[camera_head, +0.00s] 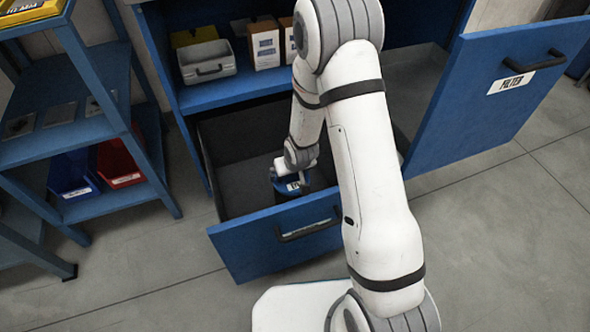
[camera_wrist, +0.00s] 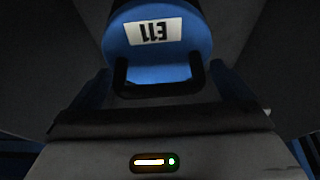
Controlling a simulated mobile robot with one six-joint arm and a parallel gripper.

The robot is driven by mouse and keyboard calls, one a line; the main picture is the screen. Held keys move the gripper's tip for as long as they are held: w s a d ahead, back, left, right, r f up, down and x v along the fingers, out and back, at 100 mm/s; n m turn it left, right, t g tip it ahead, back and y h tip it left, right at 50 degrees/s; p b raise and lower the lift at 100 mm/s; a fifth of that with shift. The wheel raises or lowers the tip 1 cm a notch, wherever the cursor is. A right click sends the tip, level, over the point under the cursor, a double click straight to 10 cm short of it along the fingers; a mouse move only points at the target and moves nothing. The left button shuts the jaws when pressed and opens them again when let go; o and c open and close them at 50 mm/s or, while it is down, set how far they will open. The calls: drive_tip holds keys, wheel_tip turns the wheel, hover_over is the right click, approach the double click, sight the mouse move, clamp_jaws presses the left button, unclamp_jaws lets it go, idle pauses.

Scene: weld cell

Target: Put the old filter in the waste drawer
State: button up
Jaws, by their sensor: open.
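The old filter (camera_head: 291,185) is a blue, round-topped canister inside the open waste drawer (camera_head: 256,247), near its front panel. In the wrist view the filter (camera_wrist: 190,50) shows a white label reading E11, upside down, and a black bar handle. My gripper (camera_wrist: 161,82) is open, with one blue finger on each side of the handle. Whether the fingers touch it is unclear. In the head view my gripper (camera_head: 294,172) is low in the drawer over the filter and partly hidden by my arm. The filter's base is hidden, so I cannot tell what it rests on.
A blue cabinet door marked FILTER (camera_head: 480,95) stands open at the right. A grey case (camera_head: 207,62) and boxes (camera_head: 265,45) sit on the shelf above the drawer. A blue rack (camera_head: 115,120) with blue and red bins stands at the left.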

drive_tip(key=s+d+r+m+g+h+p, duration=0.1)
drive_tip(key=s+d+r+p, duration=0.3)
drive_tip(key=r, duration=0.8)
drive_tip(key=s+d+r+m+h+p, duration=0.1)
drive_tip(key=s+d+r, duration=0.4)
drive_tip(key=r, duration=0.7)
drive_tip(key=s+d+r+g, duration=0.1)
drive_tip(key=s+r, duration=0.3)
drive_tip(key=s, duration=0.3)
drive_tip(key=s+d+r+m+g, duration=0.1)
drive_tip(key=s+r, duration=0.4)
drive_tip(key=s, duration=0.2)
drive_tip(key=shift+r+y, duration=0.15)
drive_tip(key=shift+y, duration=0.25)
drive_tip(key=shift+s, duration=0.1)
drive_tip(key=shift+c, duration=0.3)
